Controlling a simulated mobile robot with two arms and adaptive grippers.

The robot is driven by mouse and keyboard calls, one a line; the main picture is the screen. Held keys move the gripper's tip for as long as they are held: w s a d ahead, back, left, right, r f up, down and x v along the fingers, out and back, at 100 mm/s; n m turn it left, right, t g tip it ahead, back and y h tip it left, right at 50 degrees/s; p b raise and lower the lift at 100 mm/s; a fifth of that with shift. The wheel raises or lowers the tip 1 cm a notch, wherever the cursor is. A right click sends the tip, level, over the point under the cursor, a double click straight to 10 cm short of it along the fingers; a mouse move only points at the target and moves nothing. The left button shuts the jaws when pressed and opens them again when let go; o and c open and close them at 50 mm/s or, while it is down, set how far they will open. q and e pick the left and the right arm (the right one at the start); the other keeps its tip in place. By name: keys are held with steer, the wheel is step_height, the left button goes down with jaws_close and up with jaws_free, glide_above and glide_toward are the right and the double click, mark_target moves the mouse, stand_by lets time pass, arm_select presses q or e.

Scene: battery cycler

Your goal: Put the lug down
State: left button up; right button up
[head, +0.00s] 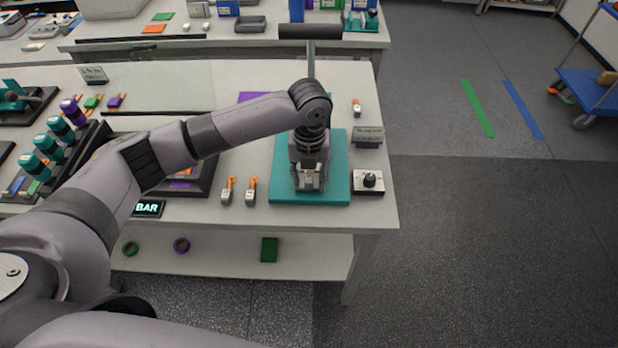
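My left gripper (309,186) points down over the teal mat (337,150), near its front half. Small grey and white parts show at its fingertips. I cannot tell whether they are a lug held there or the fingers themselves. Two grey lugs with orange tops, a left one (227,193) and a right one (251,193), stand side by side on the white table just left of the mat. My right gripper is not in view.
A dark tray (207,178) and teal cylinders (60,128) are at left. A dark bar on a post (310,32) rises behind.

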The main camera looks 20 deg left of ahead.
mark_target(309, 182)
arm_select(q)
step_height(309, 182, up, 12)
steer(key=b, duration=0.2)
steer(key=shift+f, duration=0.2)
